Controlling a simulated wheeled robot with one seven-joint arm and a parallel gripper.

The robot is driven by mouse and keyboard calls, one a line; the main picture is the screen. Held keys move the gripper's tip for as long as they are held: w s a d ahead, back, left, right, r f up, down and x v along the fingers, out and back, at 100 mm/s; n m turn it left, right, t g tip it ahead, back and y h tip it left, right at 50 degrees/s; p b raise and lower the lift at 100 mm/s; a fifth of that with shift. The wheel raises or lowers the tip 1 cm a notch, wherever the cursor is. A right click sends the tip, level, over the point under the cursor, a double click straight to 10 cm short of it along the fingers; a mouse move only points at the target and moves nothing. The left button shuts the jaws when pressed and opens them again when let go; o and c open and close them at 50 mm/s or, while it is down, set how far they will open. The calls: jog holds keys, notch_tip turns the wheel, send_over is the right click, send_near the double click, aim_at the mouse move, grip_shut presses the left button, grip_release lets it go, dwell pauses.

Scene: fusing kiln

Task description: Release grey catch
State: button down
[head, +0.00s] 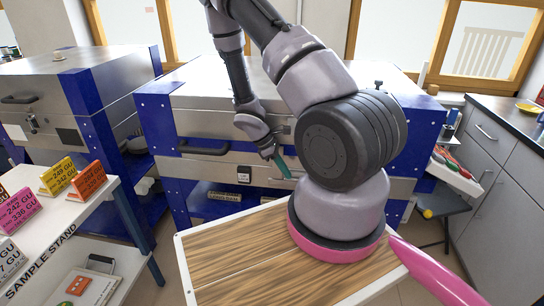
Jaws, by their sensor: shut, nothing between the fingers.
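The middle kiln (205,121) has a silver lid and blue corner panels. My gripper (285,168) points down toward its front, near the seam under the lid, right of the black handle (203,150). The gripper is small in view, with a teal part at its tip. Its fingers are shut with nothing between them. Whether the gripper touches the kiln is unclear. The lid appears closed.
A second kiln (60,75) with a metal latch (33,122) stands left. A white sample stand (75,215) with coloured cards is front left. A wooden-topped surface (230,250) lies in front.

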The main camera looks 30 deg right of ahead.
jog(key=v, duration=0.8)
jog(key=s+a+r+m+t+y, duration=0.1)
jog(key=a+r+m+t+y, duration=0.2)
jog(key=r, duration=0.9)
jog(key=a+r+m+t+y, duration=0.15)
jog(key=r+m, duration=0.45)
jog(key=r, duration=0.6)
jog(key=s+a+r+m+t+y, duration=0.1)
jog(key=s+a+r+m+t, duration=0.1)
jog(key=s+r, duration=0.4)
jog(key=s+a+r+m+t+y, duration=0.2)
jog(key=s+r, duration=0.4)
jog(key=r, duration=0.4)
jog(key=shift+s+a+r+m+t, duration=0.35)
jog(key=shift+a+m+t, duration=0.35)
jog(key=shift+m+t, duration=0.4)
